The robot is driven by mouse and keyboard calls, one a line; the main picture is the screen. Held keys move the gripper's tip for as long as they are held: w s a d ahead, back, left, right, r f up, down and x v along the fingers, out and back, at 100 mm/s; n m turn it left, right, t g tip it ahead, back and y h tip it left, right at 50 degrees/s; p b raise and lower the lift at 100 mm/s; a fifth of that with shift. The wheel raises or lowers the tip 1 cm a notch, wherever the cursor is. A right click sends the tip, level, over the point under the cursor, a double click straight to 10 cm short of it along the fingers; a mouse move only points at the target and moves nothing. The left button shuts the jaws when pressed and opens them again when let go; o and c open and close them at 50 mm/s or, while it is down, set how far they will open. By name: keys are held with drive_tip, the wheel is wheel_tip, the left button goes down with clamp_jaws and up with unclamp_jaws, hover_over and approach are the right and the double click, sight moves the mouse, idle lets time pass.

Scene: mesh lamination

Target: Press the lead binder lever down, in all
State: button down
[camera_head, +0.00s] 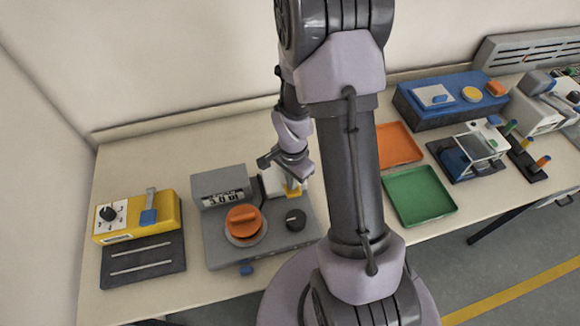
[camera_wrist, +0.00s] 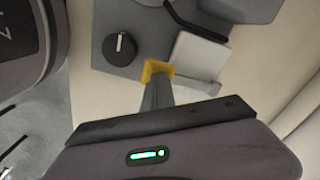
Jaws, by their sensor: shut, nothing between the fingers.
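I cannot tell for sure which part is the lead binder lever. A grey machine (camera_head: 220,252) stands front left of centre, with an orange dial (camera_head: 243,222), a black knob (camera_head: 296,220) and a white block (camera_head: 272,182). A small yellow piece (camera_head: 293,189) shows beside the block, under my gripper (camera_head: 291,176). In the wrist view my gripper (camera_wrist: 157,92) is shut and empty, its tips at the yellow piece (camera_wrist: 157,68); contact is unclear. The black knob (camera_wrist: 119,47) and white block (camera_wrist: 197,57) are nearby.
The yellow box (camera_head: 116,228) has a dark plate (camera_head: 142,262) in front. Right of my arm lie orange (camera_head: 398,146) and green (camera_head: 420,196) trays, a blue box (camera_head: 432,108) and other devices. A wall runs behind. Bare tabletop (camera_head: 140,165) shows at back left.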

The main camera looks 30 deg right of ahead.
drive_tip(key=shift+w+r+p, duration=0.1)
drive_tip(key=shift+r+p, duration=0.95)
drive_tip(key=shift+p, duration=1.95)
drive_tip(key=shift+r, duration=0.2)
